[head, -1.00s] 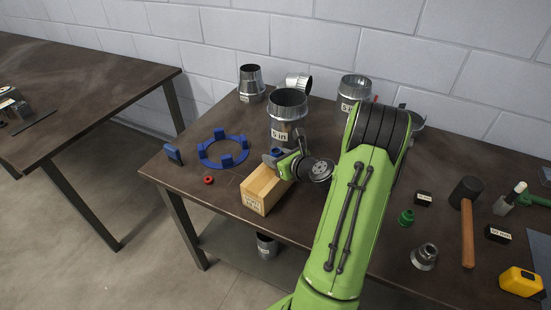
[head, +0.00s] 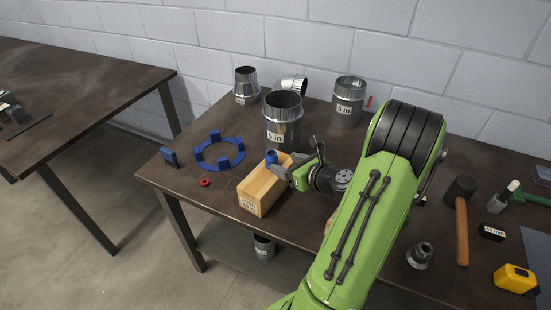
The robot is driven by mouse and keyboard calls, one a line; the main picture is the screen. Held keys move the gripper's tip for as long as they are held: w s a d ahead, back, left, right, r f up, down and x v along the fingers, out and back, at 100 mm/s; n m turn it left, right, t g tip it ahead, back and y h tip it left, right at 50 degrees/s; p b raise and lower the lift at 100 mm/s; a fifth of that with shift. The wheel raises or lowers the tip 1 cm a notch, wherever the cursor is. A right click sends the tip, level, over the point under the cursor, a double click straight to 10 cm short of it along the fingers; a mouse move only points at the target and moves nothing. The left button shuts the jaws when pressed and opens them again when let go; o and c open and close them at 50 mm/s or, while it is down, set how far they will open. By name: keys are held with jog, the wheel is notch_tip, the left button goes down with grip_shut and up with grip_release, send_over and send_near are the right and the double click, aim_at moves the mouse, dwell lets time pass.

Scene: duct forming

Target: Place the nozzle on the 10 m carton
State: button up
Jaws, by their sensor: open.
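The carton (head: 262,192) is a light wooden-looking box with a label on its front, near the table's front left part. A small blue piece (head: 271,158), which looks like the nozzle, shows at the carton's far end, upright. It appears to rest on the top, though its lower part is partly hidden by my gripper. My gripper (head: 284,172) is open at the carton's right side, with its grey fingers just beside the blue piece. I cannot tell whether they touch it.
A metal duct (head: 283,125) stands behind the carton, with more ducts (head: 348,103) farther back. A blue ring (head: 218,152), a red ring (head: 205,183) and a blue clip (head: 169,156) lie left. A mallet (head: 462,225), metal fitting (head: 421,255) and yellow tape measure (head: 516,279) lie right.

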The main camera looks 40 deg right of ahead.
jog(key=s+a+r+n+g+y, duration=0.1)
jog(key=a+r+n+g+y, duration=0.15)
jog(key=a+n, duration=0.85)
jog(key=a+r+n+g+y, duration=0.2)
jog(key=a+r+n+g, duration=0.15)
jog(key=a+n, duration=0.7)
jog(key=s+a+r+n+g+h, duration=0.1)
jog(key=s+a+r+n, duration=0.1)
jog(key=s+n, duration=0.4)
jog(key=s+a+r+n+g+h, duration=0.1)
jog(key=s+a+r+n+h, duration=0.1)
jog(key=s+a+n, duration=0.3)
jog(key=s+r+n, duration=0.1)
jog(key=s+n, duration=0.1)
jog(key=n, duration=0.2)
jog(key=shift+r+n, duration=0.2)
jog(key=shift+n, duration=0.15)
jog(key=shift+s+d, duration=0.1)
jog(key=shift+d, duration=0.05)
